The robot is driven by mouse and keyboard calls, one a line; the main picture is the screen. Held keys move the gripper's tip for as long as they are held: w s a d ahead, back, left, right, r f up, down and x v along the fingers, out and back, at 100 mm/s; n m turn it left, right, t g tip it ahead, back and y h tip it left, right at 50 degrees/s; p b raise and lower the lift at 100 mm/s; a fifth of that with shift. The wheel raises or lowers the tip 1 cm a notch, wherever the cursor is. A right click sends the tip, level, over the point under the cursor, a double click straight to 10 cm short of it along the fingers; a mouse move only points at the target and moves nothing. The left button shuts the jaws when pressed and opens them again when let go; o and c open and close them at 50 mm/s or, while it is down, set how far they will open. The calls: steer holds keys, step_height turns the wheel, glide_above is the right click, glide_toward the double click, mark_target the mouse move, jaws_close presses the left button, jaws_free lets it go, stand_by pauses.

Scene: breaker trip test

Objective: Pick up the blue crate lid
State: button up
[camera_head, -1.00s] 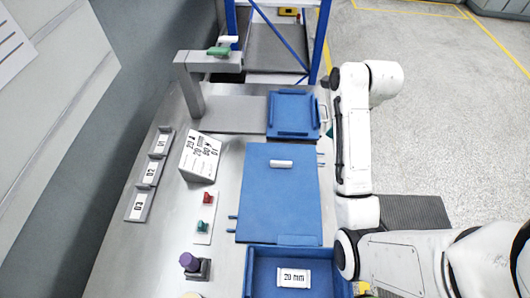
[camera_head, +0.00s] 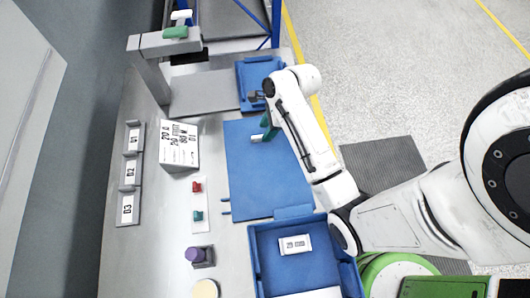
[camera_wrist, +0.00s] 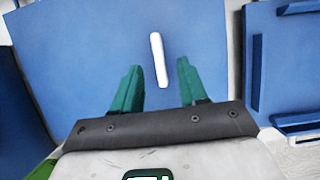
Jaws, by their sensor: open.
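The blue crate lid (camera_head: 262,182) is a large flat blue panel lying on the grey bench. A white bar handle (camera_head: 257,138) stands near its far edge, partly hidden by my gripper in the head view. My gripper (camera_head: 268,124) has green fingers and is over the lid beside the handle. In the wrist view, my gripper (camera_wrist: 160,88) is open and empty, and the white handle (camera_wrist: 158,59) shows beyond the fingertips, roughly in line with the gap. The lid (camera_wrist: 95,60) fills the middle of that view. I see no contact between fingers and handle.
An open blue crate (camera_head: 264,282) with a white labelled block (camera_head: 295,244) sits at the near end. A blue tray (camera_head: 244,76) lies beyond the lid. A white sign (camera_head: 179,146), red and teal switches (camera_head: 197,187), and a purple knob (camera_head: 194,255) stand left.

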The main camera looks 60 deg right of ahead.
steer(key=shift+x, duration=1.6)
jaws_close()
